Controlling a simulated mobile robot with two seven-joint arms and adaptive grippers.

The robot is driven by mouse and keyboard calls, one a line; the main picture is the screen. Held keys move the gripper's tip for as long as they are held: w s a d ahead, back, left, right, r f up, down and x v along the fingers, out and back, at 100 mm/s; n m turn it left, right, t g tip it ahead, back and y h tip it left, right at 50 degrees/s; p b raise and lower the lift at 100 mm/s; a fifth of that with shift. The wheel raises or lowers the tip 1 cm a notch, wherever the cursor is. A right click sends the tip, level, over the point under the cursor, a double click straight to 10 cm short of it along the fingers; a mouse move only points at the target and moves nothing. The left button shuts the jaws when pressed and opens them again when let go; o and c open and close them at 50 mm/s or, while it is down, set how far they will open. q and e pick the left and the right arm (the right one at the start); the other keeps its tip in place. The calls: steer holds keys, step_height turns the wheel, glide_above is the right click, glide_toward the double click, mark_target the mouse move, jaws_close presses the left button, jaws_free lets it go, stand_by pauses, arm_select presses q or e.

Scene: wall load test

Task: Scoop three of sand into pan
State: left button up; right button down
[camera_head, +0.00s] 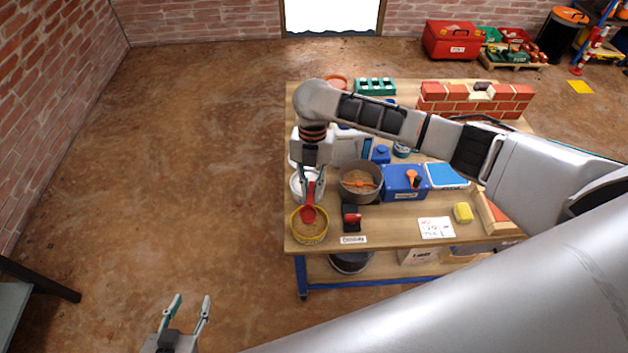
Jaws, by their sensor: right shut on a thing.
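My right gripper (312,178) is shut on the handle of a red scoop (308,214). The scoop hangs head-down at the yellow-rimmed round container (311,238), which holds brown sand-like material. I cannot tell whether the scoop touches the material or carries any. My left gripper (192,306) is open and empty, low in the picture, off the table.
The wooden table (390,235) also carries a black-and-red item (351,218), a blue box (398,184), a yellow sponge (463,212), a paper sheet (436,228) and a small brick wall (470,105). My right arm hides part of the table.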

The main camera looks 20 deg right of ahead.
mark_target(310, 197)
steer(key=shift+s+a+f+t+h+b, duration=0.25)
steer(key=shift+s+f+t+b, duration=0.2)
steer(key=shift+f+t+b, duration=0.35)
steer(key=shift+s+a+f+t+h+b, duration=0.15)
steer(key=shift+s+f+t+h+b, duration=0.2)
steer(key=shift+t+b, duration=0.45)
steer(key=shift+w+f, duration=0.1)
steer(key=shift+f, duration=1.45)
steer(key=shift+r, duration=0.1)
steer(key=shift+r+p, duration=0.65)
steer(key=shift+r, duration=0.25)
steer(key=shift+r+p, duration=1.85)
steer(key=shift+p, duration=0.55)
